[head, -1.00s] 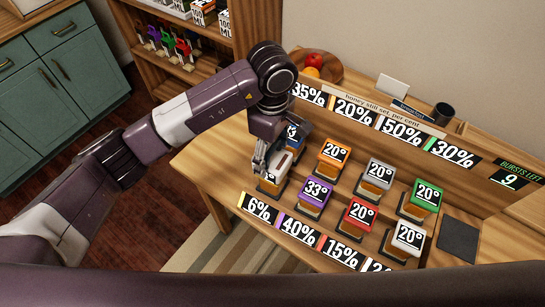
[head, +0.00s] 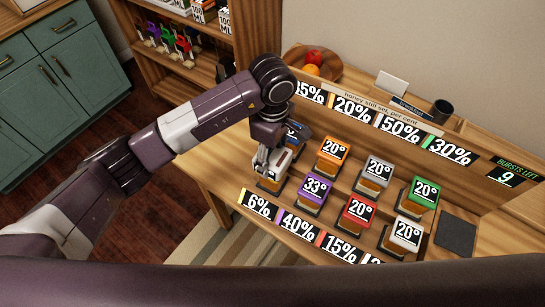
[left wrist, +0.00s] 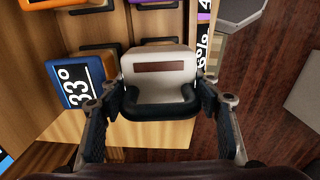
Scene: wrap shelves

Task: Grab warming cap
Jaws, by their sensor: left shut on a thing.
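A pale cream-white cap (left wrist: 158,68) with a brown strip is between the fingers of my left gripper (left wrist: 160,98) in the left wrist view. A dark curved rim shows at its near side. In the head view my left gripper (head: 264,162) is shut on this cap (head: 282,158) at the left end of the jar rows. A honey-coloured jar (head: 269,184) shows just below it; I cannot tell whether the cap is clear of it. A blue 33° cap (left wrist: 75,82) is right beside it, partly hidden by my gripper in the head view. My right gripper is not in view.
Orange (head: 333,149), purple (head: 314,187), grey (head: 378,170), red (head: 358,211), green (head: 424,191) and white (head: 405,234) capped jars stand to the right on the wooden stand. A dark square pad (head: 456,236) lies bare at the right.

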